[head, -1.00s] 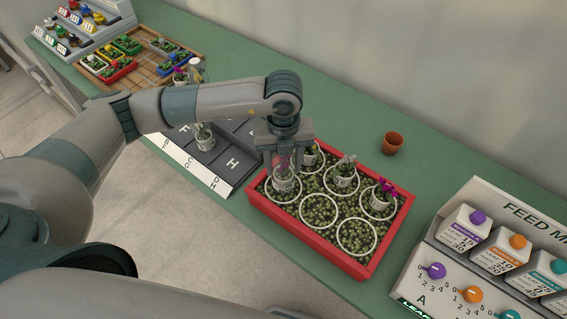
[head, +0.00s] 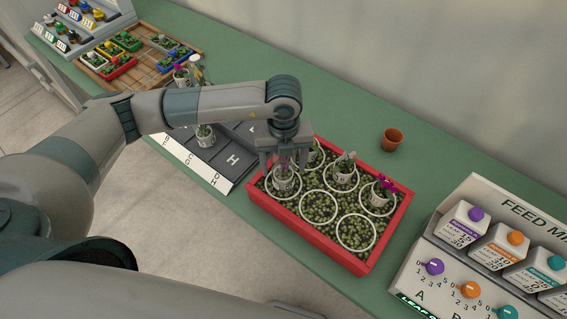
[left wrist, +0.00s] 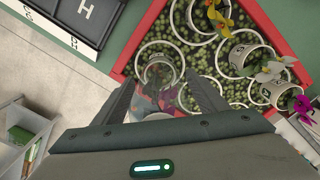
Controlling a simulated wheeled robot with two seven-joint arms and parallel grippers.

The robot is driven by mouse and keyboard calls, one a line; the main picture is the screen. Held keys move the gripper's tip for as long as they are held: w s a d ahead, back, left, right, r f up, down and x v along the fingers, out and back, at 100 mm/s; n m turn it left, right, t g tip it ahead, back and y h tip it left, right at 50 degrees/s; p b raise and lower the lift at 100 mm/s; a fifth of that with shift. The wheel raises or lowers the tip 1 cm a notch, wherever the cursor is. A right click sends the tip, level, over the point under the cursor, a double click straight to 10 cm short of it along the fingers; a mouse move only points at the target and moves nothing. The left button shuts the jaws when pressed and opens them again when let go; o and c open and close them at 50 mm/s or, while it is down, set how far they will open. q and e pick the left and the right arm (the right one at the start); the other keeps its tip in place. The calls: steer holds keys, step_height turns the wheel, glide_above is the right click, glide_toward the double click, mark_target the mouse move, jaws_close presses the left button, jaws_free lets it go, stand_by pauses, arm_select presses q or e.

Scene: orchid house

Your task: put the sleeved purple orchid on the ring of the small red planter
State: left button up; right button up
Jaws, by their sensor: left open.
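A purple orchid in a clear sleeve and white pot (head: 283,183) stands in the front-left ring of the large red planter (head: 310,237). My left gripper (head: 285,166) is open above it, its fingers on either side of the sleeve. In the left wrist view the clear sleeve (left wrist: 160,72) shows between the fingers, with magenta petals nearer the palm; I cannot tell whether the fingers touch it. A small red planter (head: 119,68) sits on the bamboo tray at the back left; its ring is too small to make out. My right gripper is not in view.
Other potted orchids stand in the large planter's back rings, including a purple one (head: 384,189) at right. The front-middle and front-right rings are empty. A dark lettered tray (head: 228,158), a terracotta pot (head: 393,139) and a feed rack (head: 480,255) stand around it.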

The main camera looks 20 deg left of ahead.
arm_select(q)
steer(key=shift+r, duration=0.25)
steer(key=shift+w+r, duration=0.1)
steer(key=shift+r, duration=0.25)
step_height(320, 180, up, 10)
steer(key=b, duration=0.3)
steer(key=shift+r+b, duration=0.1)
steer(key=shift+b, duration=0.25)
steer(key=shift+r, duration=0.45)
